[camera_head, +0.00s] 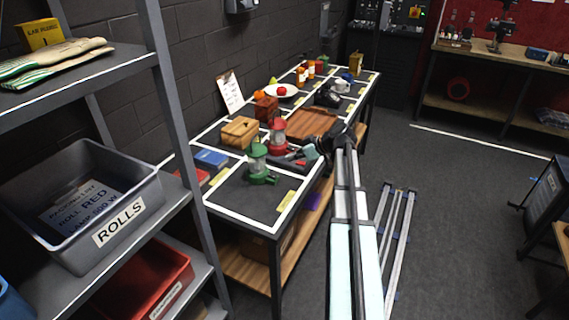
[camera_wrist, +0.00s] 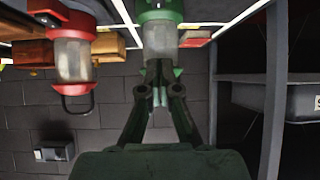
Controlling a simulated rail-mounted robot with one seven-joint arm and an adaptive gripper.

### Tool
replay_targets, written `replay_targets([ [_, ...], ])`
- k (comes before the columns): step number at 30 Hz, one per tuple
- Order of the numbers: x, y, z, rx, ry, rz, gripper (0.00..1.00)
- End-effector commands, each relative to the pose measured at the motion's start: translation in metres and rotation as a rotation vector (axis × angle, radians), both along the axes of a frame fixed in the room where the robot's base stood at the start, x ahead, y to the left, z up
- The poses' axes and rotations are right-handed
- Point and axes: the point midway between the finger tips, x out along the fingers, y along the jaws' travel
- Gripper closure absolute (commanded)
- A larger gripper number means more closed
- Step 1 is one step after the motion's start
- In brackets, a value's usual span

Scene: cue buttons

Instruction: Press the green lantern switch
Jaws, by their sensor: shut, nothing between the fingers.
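The green lantern (camera_head: 258,163) stands upright on the near end of the long table. It has a green base and cap and a clear body. In the wrist view the green lantern (camera_wrist: 158,38) appears upside down at top centre. My gripper (camera_head: 293,157) is just right of it in the head view, pointing towards it. In the wrist view my gripper (camera_wrist: 158,72) is shut and empty, with its tips overlapping the lantern's cap end. I cannot tell whether they touch.
A red lantern (camera_head: 278,137) stands close behind the green one; it also shows in the wrist view (camera_wrist: 72,58). A wooden box (camera_head: 240,132) and a blue box (camera_head: 211,159) are nearby. A grey shelf (camera_head: 178,120) stands at the left.

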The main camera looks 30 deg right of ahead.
Motion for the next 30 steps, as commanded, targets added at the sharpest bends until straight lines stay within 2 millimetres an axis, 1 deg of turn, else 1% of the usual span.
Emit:
replay_targets([
  [5, 0.016, 0.012, -0.012, 0.001, 0.002, 0.002, 1.0],
  [16, 0.062, 0.047, -0.055, 0.001, 0.002, 0.002, 1.0],
  [21, 0.061, 0.047, -0.077, 0.001, 0.002, 0.0, 1.0],
  [27, 0.062, 0.048, -0.091, 0.001, 0.001, 0.0, 1.0],
  [30, 0.063, 0.048, -0.094, 0.0, 0.0, 0.0, 1.0],
])
